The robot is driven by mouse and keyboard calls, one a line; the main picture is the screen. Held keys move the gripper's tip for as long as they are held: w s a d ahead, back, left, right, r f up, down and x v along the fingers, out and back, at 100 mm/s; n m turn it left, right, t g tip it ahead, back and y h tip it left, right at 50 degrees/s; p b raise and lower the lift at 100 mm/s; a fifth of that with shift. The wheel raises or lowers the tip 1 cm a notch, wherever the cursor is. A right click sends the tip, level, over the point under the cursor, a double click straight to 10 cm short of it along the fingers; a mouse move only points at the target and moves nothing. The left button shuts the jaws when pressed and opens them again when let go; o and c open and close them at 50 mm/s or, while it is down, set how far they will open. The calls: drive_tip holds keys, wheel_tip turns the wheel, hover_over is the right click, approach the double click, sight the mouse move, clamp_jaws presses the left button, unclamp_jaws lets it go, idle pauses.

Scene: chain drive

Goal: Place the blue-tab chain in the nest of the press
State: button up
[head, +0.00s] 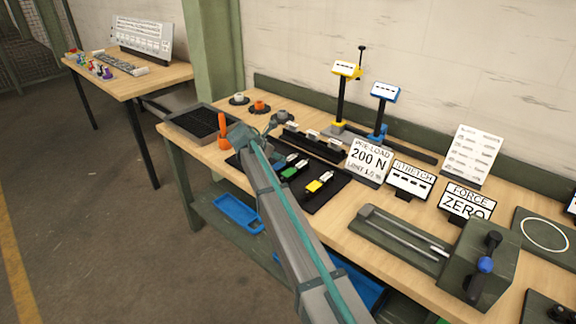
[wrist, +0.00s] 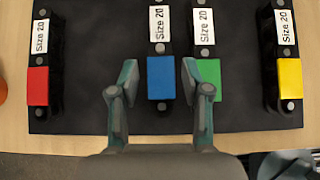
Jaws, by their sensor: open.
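In the wrist view the blue-tab chain (wrist: 160,78) lies on a black mat (wrist: 100,60), with a white "Size 20" label above its tab. My gripper (wrist: 159,85) is open and empty, its fingers on either side of the blue tab in the picture. The right finger overlaps the neighbouring green-tab chain (wrist: 208,72). I cannot tell how high the fingers are above the mat. In the head view my gripper (head: 245,136) is over the mat's left part and hides some of it. Which fixture is the press, and its nest, I cannot tell for certain.
A red-tab chain (wrist: 38,80) and a yellow-tab chain (wrist: 290,78) lie farther out on the mat. A dark tray (head: 187,117) and an orange tool (head: 223,130) stand left. Sign stands (head: 410,179) and a grey-green fixture with knobs (head: 478,262) are to the right.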

sight(285, 165)
drive_tip(key=shift+p+x, duration=0.9)
drive_tip(key=shift+x, duration=2.35)
drive_tip(key=shift+s+a+f, duration=0.1)
drive_tip(key=shift+s+f, duration=0.05)
drive_tip(key=shift+s, duration=0.1)
clamp_jaws()
